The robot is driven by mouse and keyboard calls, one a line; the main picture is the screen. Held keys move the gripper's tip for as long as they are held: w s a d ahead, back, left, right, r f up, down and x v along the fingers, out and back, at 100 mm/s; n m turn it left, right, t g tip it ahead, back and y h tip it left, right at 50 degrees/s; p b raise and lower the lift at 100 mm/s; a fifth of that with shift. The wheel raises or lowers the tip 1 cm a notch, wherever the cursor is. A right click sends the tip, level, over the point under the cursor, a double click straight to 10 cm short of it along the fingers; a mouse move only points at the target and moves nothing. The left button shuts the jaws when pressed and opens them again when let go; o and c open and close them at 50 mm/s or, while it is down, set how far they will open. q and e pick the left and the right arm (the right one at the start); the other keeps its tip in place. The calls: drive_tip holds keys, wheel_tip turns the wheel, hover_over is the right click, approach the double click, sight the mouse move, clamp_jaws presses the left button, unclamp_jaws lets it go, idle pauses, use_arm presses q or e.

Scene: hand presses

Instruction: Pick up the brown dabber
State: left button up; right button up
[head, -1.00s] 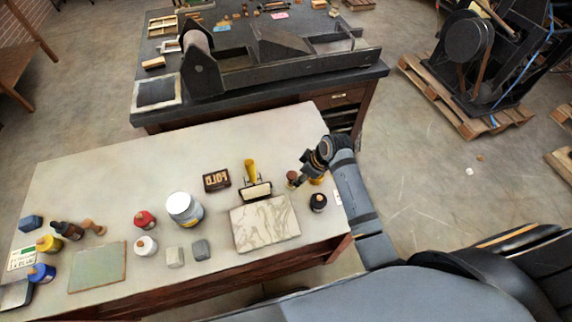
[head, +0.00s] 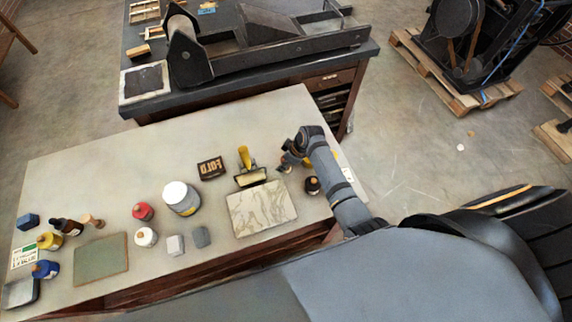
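My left gripper is out of view.
A dark bottle (head: 312,186) stands close to the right wrist. A marbled slab (head: 262,208), the yellow-handled roller (head: 245,157) and a dark FOLD block (head: 211,167) lie to the left. A white jar (head: 181,197) and several bottles stand farther left.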

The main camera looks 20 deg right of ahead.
drive_tip(key=shift+x, duration=1.05)
drive_tip(key=shift+w+a+f, duration=0.1)
drive_tip(key=shift+f, duration=0.1)
drive_tip(key=c, duration=0.9)
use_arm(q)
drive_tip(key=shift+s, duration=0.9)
use_arm(e)
clamp_jaws()
